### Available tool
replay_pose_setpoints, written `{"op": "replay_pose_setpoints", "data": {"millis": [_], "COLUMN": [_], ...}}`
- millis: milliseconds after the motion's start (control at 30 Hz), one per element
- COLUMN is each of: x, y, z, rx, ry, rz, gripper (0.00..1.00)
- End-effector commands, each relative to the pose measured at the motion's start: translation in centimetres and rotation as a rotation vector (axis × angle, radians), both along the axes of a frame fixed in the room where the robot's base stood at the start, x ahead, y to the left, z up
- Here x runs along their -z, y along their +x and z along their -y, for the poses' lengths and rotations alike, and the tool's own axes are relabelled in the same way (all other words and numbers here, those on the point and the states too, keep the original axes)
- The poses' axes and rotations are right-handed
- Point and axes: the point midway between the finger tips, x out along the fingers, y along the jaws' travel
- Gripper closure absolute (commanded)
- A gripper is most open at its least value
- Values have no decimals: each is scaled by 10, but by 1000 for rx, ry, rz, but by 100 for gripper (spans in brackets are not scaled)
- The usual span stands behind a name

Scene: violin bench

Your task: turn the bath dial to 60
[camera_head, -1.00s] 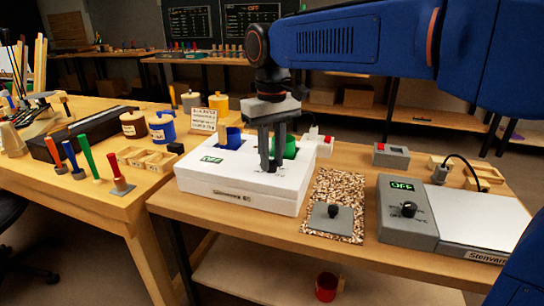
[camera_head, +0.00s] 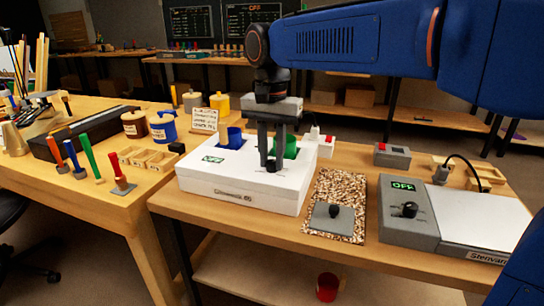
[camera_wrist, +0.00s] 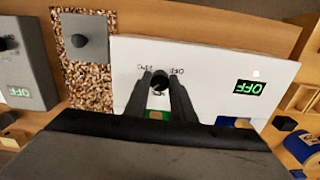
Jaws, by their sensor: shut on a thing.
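The white bath box (camera_head: 235,195) stands on the bench, with a green OFF display (camera_head: 213,159) on its top. Its black dial (camera_head: 271,166) sits at the front of the top face, and the dial also shows in the wrist view (camera_wrist: 160,79). My gripper (camera_head: 271,161) points down with its fingers on either side of the dial, shut on it. In the wrist view the display (camera_wrist: 249,87) also reads OFF. Small markings ring the dial; the setting it points to is too small to read.
A grey plate with a knob (camera_head: 333,214) lies on a speckled mat to the right. A grey hot plate with a dial (camera_head: 409,209) and OFF display stands further right.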

Motion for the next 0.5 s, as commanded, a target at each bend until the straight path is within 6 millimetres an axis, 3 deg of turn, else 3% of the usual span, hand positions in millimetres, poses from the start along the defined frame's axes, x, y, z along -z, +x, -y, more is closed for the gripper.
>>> {"op": "replay_pose_setpoints", "data": {"millis": [500], "x": [-1], "y": [1], "z": [-1], "rx": [218], "ry": [1], "rz": [3], "gripper": [100]}}
